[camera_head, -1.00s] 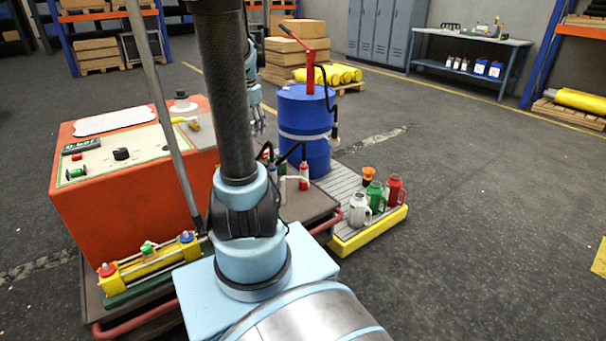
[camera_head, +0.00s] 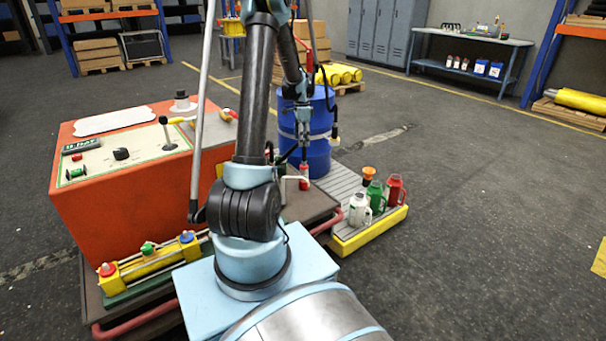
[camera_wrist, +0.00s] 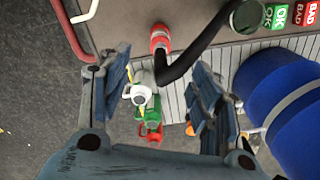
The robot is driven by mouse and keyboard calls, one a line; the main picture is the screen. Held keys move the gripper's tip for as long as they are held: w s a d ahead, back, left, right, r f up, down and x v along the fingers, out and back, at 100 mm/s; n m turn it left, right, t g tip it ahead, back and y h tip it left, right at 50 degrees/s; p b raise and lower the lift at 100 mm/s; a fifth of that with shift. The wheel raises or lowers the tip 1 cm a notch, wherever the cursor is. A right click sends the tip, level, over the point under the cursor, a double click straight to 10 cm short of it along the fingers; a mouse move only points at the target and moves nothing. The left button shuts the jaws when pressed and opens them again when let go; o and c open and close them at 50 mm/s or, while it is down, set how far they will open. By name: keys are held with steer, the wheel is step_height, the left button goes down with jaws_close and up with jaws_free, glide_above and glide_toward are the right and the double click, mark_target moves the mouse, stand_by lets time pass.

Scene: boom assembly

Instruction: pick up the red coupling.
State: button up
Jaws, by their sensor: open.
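The red coupling (camera_wrist: 159,38) stands at the tray's edge in the wrist view, ahead of and between my fingertips, with a black hose running from it. In the head view the red coupling (camera_head: 304,180) shows low, just under my gripper (camera_head: 304,152). In the wrist view my gripper (camera_wrist: 160,74) is open, its two fingers spread apart with nothing held between them. The hose crosses the space near the right finger; I cannot tell whether they touch.
A blue drum (camera_head: 320,150) stands close to the right of my gripper. White, green and red jugs (camera_head: 377,196) stand on a yellow-edged grated pallet (camera_head: 348,243). The orange console (camera_head: 120,205) is at the left.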

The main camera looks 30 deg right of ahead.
steer(key=d+f, duration=0.2)
glide_toward(304, 172)
steer(key=shift+m, duration=0.4)
steer(key=f, duration=0.2)
steer(key=w+d+f, duration=0.1)
steer(key=f, duration=0.2)
steer(key=shift+w+d+f, duration=0.25)
steer(key=shift+d+f, duration=0.05)
steer(key=shift+f, duration=0.05)
steer(key=shift+w+a+f, duration=0.1)
steer(key=shift+a+f, duration=0.05)
steer(key=shift+f, duration=1.25)
steer(key=shift+a+f, duration=0.15)
steer(key=shift+f, duration=1.2)
steer(key=shift+c, duration=0.6)
jaws_close()
